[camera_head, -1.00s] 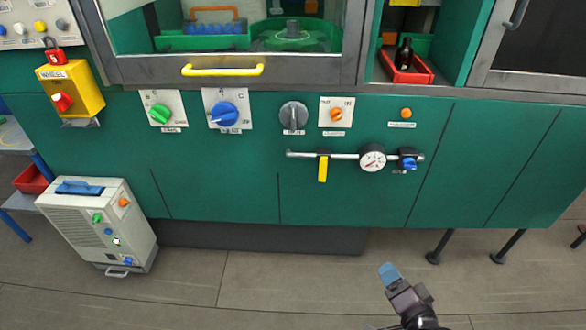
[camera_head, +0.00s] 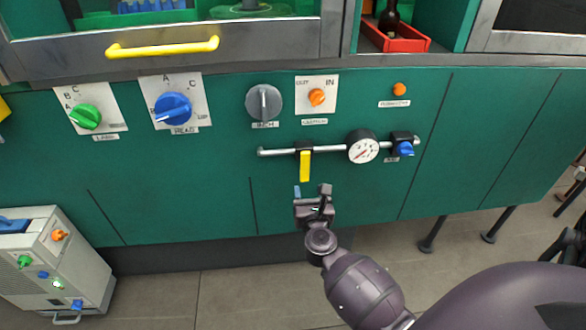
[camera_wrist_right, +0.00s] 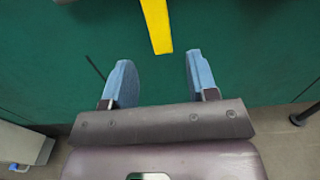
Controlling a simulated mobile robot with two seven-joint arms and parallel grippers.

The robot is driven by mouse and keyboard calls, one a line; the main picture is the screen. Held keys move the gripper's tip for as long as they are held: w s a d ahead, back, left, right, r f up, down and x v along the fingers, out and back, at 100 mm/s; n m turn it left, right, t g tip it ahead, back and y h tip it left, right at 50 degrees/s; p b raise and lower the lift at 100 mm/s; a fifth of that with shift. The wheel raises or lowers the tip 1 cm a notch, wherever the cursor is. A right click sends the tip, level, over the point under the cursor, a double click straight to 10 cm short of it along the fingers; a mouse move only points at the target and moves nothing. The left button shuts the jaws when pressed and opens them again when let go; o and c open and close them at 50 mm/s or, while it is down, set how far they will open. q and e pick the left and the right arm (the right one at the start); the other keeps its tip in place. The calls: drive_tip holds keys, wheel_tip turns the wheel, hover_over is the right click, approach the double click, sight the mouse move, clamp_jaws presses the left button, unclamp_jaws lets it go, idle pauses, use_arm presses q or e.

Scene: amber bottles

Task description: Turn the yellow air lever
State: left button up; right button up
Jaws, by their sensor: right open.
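The yellow air lever (camera_head: 305,165) hangs straight down from a black valve on a horizontal metal pipe (camera_head: 335,148) on the green machine front. In the right wrist view the lever (camera_wrist_right: 156,24) comes down from the top edge, and its lower end shows just beyond the fingertips, between their lines. My right gripper (camera_head: 311,191) is just below the lever in the head view. In the wrist view the right gripper (camera_wrist_right: 158,72) has its two blue fingers apart with nothing between them. My left gripper is not in view.
A pressure gauge (camera_head: 362,147) and a blue knob (camera_head: 404,149) sit on the same pipe to the right. Green, blue and grey dials (camera_head: 264,103) are above. A grey box unit (camera_head: 50,262) stands at lower left.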

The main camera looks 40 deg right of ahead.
sight(305, 174)
drive_tip(key=b+x, duration=0.1)
drive_tip(key=x, duration=0.7)
drive_tip(key=shift+w+d+f, duration=0.1)
drive_tip(key=shift+w+d, duration=0.05)
drive_tip(key=shift+w, duration=0.15)
drive_tip(key=shift+w+d, duration=0.3)
drive_tip(key=shift+w, duration=0.2)
drive_tip(key=shift+c, duration=0.4)
clamp_jaws()
